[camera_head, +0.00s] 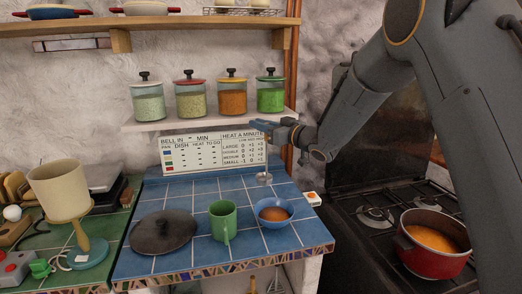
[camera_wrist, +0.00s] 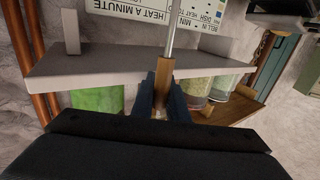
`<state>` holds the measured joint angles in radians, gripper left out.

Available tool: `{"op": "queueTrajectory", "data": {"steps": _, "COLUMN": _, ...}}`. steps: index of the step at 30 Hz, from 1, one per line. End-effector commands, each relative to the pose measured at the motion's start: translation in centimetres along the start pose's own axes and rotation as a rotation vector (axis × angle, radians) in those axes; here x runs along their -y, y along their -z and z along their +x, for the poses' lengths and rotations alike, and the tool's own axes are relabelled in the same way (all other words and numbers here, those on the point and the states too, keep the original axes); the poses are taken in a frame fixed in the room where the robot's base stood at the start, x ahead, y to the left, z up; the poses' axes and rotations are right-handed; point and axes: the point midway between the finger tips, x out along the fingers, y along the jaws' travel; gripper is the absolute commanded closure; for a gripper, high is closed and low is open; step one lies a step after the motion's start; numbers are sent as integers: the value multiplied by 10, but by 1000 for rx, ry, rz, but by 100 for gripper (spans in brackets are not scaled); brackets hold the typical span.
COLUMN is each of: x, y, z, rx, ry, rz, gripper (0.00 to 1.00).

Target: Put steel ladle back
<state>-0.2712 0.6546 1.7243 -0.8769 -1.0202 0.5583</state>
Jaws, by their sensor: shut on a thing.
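The steel ladle hangs in my gripper (camera_head: 268,127), its bowl (camera_head: 264,179) low over the back right of the blue-tiled counter (camera_head: 185,190). In the wrist view the blue fingers of my gripper (camera_wrist: 162,103) are shut on the ladle's wooden handle (camera_wrist: 162,78), with the steel shaft (camera_wrist: 172,35) running on from it. In the head view most of the handle is hidden by the fingers. The ladle's bowl is behind and above a blue bowl (camera_head: 268,203) of orange-brown soup, apart from it.
A green mug (camera_head: 222,222) and a dark lid (camera_head: 163,232) stand left of the bowl. A printed board (camera_head: 213,151) leans at the back below a shelf (camera_head: 160,126) of several jars. A red pot (camera_head: 431,268) of orange soup sits on the stove at right.

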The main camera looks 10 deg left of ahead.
Motion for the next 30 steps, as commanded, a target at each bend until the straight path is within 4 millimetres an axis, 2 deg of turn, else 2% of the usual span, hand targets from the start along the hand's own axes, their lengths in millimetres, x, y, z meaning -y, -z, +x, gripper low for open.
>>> {"op": "queueTrajectory", "data": {"steps": 8, "x": 1, "y": -22, "z": 0, "rx": 0, "ry": 0, "rz": 1, "gripper": 100}}
{"op": "queueTrajectory", "data": {"steps": 15, "x": 2, "y": -52, "z": 1, "rx": 0, "ry": 1, "rz": 1, "gripper": 100}}
{"op": "queueTrajectory", "data": {"steps": 26, "x": 2, "y": -58, "z": 1, "rx": -2, "ry": 2, "rz": -1, "gripper": 100}}
{"op": "queueTrajectory", "data": {"steps": 27, "x": 2, "y": -59, "z": 1, "rx": -1, "ry": 2, "rz": 0, "gripper": 85}}
{"op": "queueTrajectory", "data": {"steps": 30, "x": 2, "y": -58, "z": 1, "rx": -1, "ry": 2, "rz": 0, "gripper": 68}}
